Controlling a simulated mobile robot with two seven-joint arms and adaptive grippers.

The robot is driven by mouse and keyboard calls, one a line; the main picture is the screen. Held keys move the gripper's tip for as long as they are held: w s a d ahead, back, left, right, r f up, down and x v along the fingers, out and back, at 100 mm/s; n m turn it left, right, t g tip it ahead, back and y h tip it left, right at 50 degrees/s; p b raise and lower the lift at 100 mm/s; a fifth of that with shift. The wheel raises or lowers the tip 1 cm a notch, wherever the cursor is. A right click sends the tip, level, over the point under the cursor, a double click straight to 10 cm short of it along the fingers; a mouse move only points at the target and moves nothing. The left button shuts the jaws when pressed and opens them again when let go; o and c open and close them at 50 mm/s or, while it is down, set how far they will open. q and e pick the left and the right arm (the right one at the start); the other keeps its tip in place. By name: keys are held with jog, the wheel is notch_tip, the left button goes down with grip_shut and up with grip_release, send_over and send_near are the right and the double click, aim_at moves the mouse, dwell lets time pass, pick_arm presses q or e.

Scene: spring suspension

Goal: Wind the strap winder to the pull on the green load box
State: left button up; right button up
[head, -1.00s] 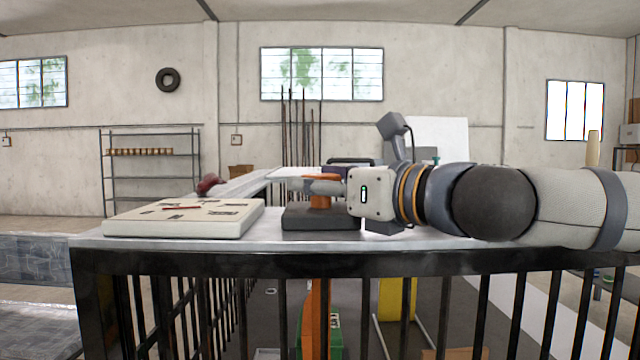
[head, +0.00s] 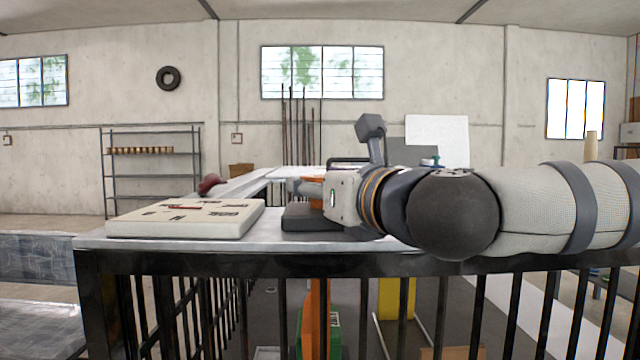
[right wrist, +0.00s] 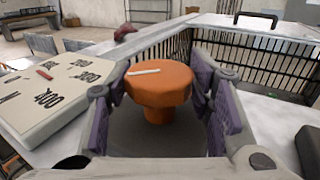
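The winder's orange knob (right wrist: 158,82), with a white mark on its top, stands on a dark base (head: 300,217) on the bench. My right gripper (right wrist: 165,78) has its purple-padded fingers on either side of the knob. A gap shows at the right finger; contact at the left one is unclear. In the head view my right gripper (head: 322,188) partly hides the knob. A pale scale board (head: 185,218) with dark numbers and a red pointer (right wrist: 45,74) lies left of the winder. The green load box (head: 335,335) shows partly behind black bars, beside an orange upright. My left gripper is out of view.
The white bench top (head: 240,245) ends above black railing bars. A dark red rounded object (head: 208,184) sits on the white rail behind the board. A yellow object (head: 396,298) stands below behind the bars.

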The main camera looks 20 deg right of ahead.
jog(key=shift+o, duration=0.7)
jog(key=shift+s, duration=0.1)
jog(key=s, duration=0.3)
jog(key=s+d, duration=0.1)
jog(key=s, duration=0.3)
jog(key=shift+s+d, duration=0.1)
jog(key=shift+d, duration=0.1)
dwell(0.9)
